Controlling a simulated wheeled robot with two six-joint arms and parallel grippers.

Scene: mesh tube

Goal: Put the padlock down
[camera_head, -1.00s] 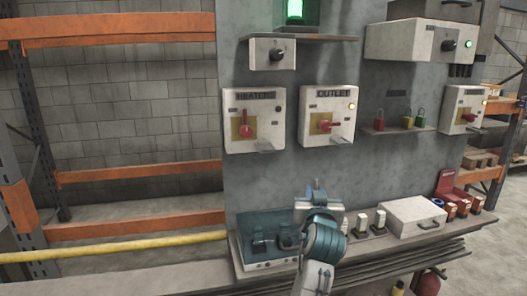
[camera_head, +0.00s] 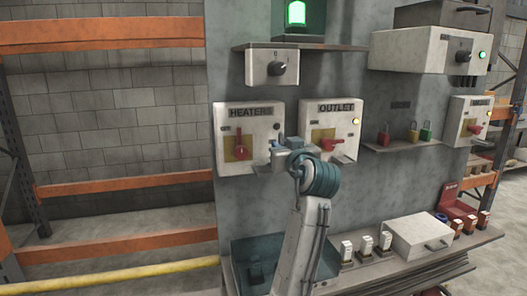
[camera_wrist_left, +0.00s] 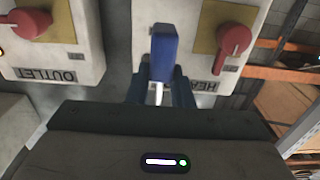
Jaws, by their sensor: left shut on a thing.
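My left gripper (camera_head: 284,149) is shut on a blue padlock (camera_wrist_left: 164,48), which shows between its blue fingers in the left wrist view. A pale metal part shows below the blue body there. In the head view the gripper is in front of the wall panel, between the HEATER box (camera_head: 266,117) and the OUTLET box (camera_head: 345,112), and the padlock is too small to make out well. Both boxes have red handles; the heater handle (camera_head: 240,145) points up and down, the outlet handle (camera_head: 329,145) lies sideways. My right gripper is not in view.
A small shelf (camera_head: 400,147) on the right holds red, yellow and green padlocks. Below, a bench (camera_head: 462,243) carries a teal case (camera_head: 243,255), white-topped blocks and a grey box (camera_head: 419,236). My arm covers part of the bench. Orange racking stands at the left.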

